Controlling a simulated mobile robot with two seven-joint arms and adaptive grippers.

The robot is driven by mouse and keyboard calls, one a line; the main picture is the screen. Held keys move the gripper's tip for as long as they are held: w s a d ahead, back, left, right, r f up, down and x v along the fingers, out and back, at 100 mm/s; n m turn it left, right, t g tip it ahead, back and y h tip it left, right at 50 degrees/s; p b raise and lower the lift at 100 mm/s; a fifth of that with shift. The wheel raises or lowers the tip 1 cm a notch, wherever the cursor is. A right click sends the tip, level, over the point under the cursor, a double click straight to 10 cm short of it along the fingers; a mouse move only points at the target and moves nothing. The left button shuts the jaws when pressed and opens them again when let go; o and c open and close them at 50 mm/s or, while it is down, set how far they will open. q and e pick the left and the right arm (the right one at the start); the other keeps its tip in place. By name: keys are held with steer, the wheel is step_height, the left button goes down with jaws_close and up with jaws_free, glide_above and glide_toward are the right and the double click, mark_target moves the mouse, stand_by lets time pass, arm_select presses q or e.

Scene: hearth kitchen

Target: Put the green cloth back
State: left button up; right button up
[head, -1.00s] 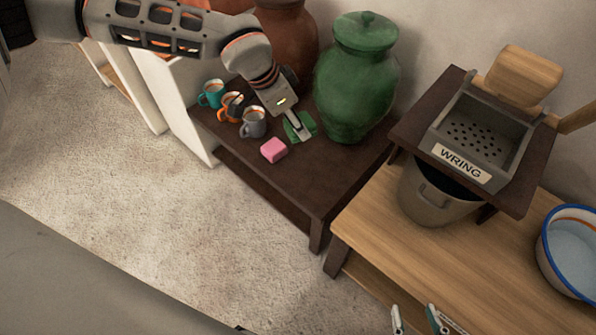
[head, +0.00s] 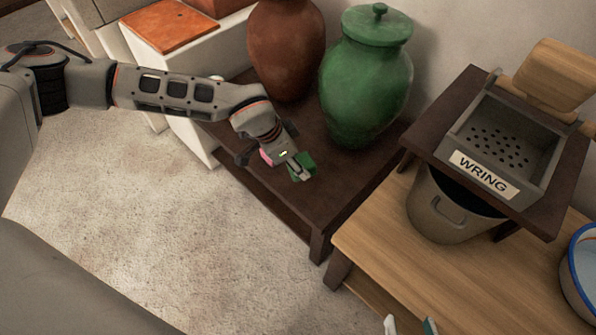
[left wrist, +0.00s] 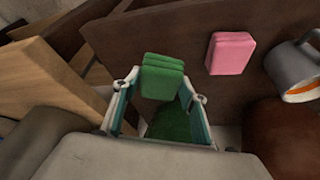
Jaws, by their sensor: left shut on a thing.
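The folded green cloth (head: 307,163) is held in my left gripper (head: 298,170), over the dark low table (head: 345,185). In the left wrist view the cloth (left wrist: 163,76) sits at the tips of the left gripper's fingers (left wrist: 160,100). I cannot tell how high it is above the table top. My right gripper (head: 410,325) shows only its fingertips at the bottom edge of the head view; they stand apart with nothing seen between them.
A green lidded jar (head: 365,85) and a brown jar (head: 285,50) stand behind. The WRING tray (head: 500,140) stands at right above a bucket (head: 445,205); a blue-rimmed basin (head: 582,270) is far right.

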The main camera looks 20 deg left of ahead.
arm_select(q)
steer(key=f+b, duration=0.1)
steer(key=f, duration=0.4)
steer(key=shift+s+f, duration=0.15)
steer(key=shift+s, duration=0.05)
steer(key=shift+w, duration=0.1)
steer(key=shift+r, duration=0.25)
arm_select(e)
steer(key=shift+a+r+m, duration=0.1)
steer(key=shift+a+m, duration=0.7)
steer(key=shift+a, duration=0.1)
arm_select(q)
steer(key=shift+f, duration=0.15)
steer(key=o, duration=1.1)
steer(key=shift+c, duration=0.2)
arm_select(e)
steer(key=shift+s+f, duration=0.2)
